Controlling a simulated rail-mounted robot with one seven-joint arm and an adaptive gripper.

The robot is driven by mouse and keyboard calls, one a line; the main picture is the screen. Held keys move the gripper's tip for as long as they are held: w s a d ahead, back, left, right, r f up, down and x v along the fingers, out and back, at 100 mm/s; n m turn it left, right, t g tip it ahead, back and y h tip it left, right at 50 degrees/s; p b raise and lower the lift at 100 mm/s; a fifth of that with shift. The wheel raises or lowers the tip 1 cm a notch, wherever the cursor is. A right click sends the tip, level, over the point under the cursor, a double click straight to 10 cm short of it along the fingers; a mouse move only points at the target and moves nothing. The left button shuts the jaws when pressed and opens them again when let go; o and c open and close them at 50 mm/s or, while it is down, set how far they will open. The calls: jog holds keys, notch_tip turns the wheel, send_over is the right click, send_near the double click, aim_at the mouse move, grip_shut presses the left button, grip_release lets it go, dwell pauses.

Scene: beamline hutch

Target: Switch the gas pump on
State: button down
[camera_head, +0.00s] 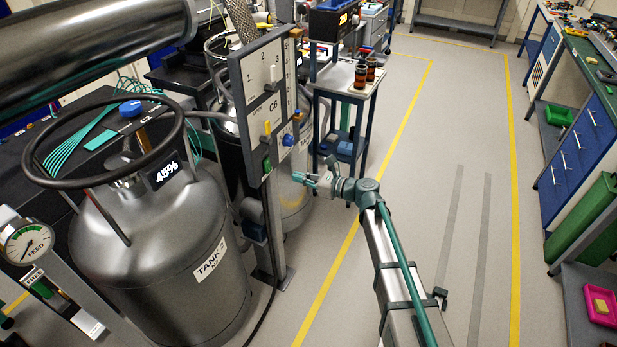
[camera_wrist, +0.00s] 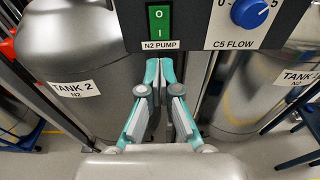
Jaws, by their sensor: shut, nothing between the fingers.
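The N2 PUMP switch is a green rocker (camera_wrist: 160,27) marked O above and I below, on a grey panel above its printed label (camera_wrist: 161,45). I cannot tell which half is pressed in. In the head view the green rocker (camera_head: 267,165) is low on the upright panel (camera_head: 262,95). My gripper (camera_wrist: 159,66) is shut and empty, its teal fingertips just below the label in the wrist view. In the head view my gripper (camera_head: 297,177) is to the right of the rocker, apparently apart from it.
A blue C5 FLOW knob (camera_wrist: 249,12) sits right of the rocker. The steel TANK 2 (camera_head: 165,240) stands left of the panel, with a black ring (camera_head: 103,182) on top. A small table (camera_head: 346,82) with brown bottles stands behind. The floor to the right is clear.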

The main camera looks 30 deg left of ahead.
aim_at(270, 170)
jog(key=a+p, duration=0.1)
jog(key=a, duration=0.4)
jog(key=a+f+p, duration=0.1)
jog(key=a, duration=0.2)
jog(key=shift+s+a+p, duration=0.3)
jog(key=shift+s, duration=0.05)
jog(key=shift+f, duration=0.15)
